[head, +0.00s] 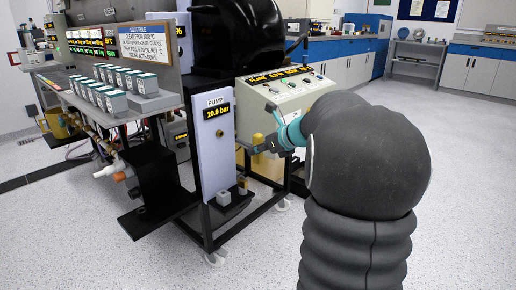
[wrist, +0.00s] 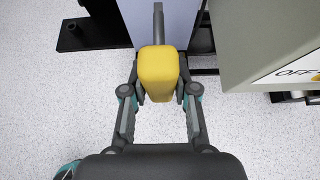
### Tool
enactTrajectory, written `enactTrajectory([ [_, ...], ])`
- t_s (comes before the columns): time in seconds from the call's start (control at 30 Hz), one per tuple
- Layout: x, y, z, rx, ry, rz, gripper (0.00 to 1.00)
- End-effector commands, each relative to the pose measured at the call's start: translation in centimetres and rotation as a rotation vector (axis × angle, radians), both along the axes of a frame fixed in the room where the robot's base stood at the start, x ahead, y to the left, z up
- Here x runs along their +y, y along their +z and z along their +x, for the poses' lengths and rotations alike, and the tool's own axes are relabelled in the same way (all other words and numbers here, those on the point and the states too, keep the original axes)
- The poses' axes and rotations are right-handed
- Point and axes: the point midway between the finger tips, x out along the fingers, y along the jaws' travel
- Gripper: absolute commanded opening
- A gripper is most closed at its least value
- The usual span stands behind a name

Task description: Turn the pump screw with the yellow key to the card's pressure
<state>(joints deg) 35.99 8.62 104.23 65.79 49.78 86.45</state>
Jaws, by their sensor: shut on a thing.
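The yellow key (wrist: 158,68) has a blocky yellow head and a grey shaft that points away from me to the pump panel. My gripper (wrist: 159,92) is shut on the yellow head, one finger on each side. In the head view my gripper (head: 268,147) is at the right of the pale pump panel (head: 213,160), with yellow (head: 258,138) showing at its fingers. The pump display (head: 216,112) reads 10.0 bar.
A sloped control box (head: 290,90) stands close to the right of my gripper; it also shows in the wrist view (wrist: 262,45). A shelf of several small labelled boxes (head: 110,95) is at left. A black frame foot (head: 210,240) stands below the panel. Floor at right is clear.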

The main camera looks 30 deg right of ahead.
Motion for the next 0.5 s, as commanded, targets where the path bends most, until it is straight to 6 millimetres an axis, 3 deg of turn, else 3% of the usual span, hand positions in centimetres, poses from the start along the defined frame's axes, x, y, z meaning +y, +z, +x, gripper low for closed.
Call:
enactTrajectory([
  [0.5, 1.4, 0.2, 3.8, 0.001, 0.002, 0.0, 0.0],
])
